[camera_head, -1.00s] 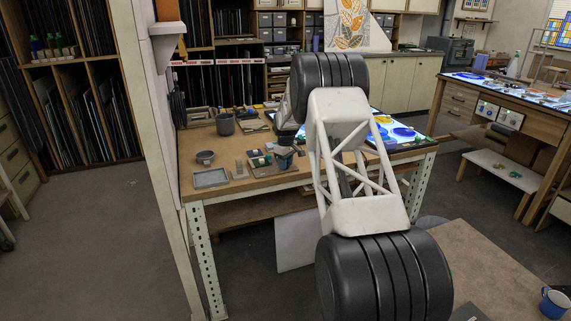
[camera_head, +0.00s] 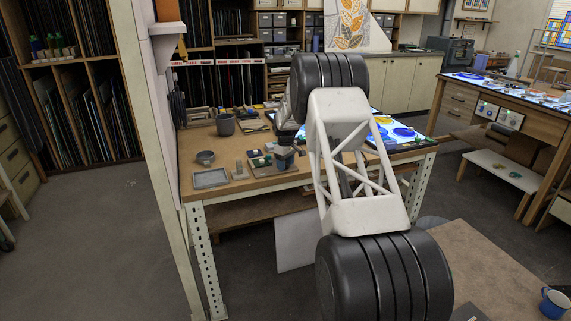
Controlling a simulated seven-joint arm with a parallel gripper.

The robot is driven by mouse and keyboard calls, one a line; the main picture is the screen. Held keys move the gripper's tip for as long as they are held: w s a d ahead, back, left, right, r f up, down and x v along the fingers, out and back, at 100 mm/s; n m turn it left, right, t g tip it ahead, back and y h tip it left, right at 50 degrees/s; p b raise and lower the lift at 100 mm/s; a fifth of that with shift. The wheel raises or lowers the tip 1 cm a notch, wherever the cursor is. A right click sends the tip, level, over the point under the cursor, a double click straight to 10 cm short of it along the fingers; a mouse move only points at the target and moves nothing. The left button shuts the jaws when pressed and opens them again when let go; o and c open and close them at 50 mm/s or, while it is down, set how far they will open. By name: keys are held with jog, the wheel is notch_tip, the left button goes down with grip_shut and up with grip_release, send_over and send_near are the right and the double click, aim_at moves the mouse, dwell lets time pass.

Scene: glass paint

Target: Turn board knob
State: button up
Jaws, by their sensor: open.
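My arm reaches away over the wooden workbench (camera_head: 262,186). My gripper (camera_head: 286,143) is small at its far end, low over the front middle of the bench, and open. A small dark blue-grey pot-like thing (camera_head: 285,159) is right below it; I cannot tell whether they touch. A brown board with small coloured blocks (camera_head: 258,162) lies just left of the gripper. A glowing light board (camera_head: 408,136) with blue and yellow pieces lies at the right end of the bench, partly behind my arm. I cannot make out a knob on either board.
A grey tray (camera_head: 210,179), a small bowl (camera_head: 205,157) and a grey pot (camera_head: 225,125) stand on the bench's left part. A pale post (camera_head: 158,150) rises at the bench's left. A blue mug (camera_head: 554,303) stands on a brown surface at lower right. Open floor lies left.

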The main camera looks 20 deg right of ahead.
jog(key=shift+r, duration=0.1)
jog(key=shift+r, duration=3.8)
jog(key=shift+r, duration=0.1)
jog(key=shift+s+a+r, duration=0.15)
jog(key=shift+s+r, duration=0.05)
jog(key=shift+r, duration=0.05)
jog(key=s+a+r+m, duration=0.1)
jog(key=s+a+r, duration=0.5)
jog(key=s, duration=0.4)
jog(key=s+a+r+m+t, duration=0.1)
jog(key=s+a+r, duration=0.2)
jog(key=s+r, duration=0.6)
jog(key=s+a+r+m, duration=0.1)
jog(key=s+a+r, duration=0.4)
jog(key=s, duration=0.7)
jog(key=s+a+f+m, duration=0.1)
jog(key=s+a+f, duration=0.1)
jog(key=s, duration=1.1)
jog(key=s+a+f+m+t, duration=0.1)
jog(key=s+a, duration=0.1)
jog(key=s, duration=1.1)
jog(key=s+a+f+m, duration=0.1)
jog(key=s+a+f, duration=0.1)
jog(key=s, duration=1.2)
jog(key=shift+a+f+m+t, duration=0.3)
jog(key=shift+a+m, duration=0.1)
jog(key=shift+a, duration=0.2)
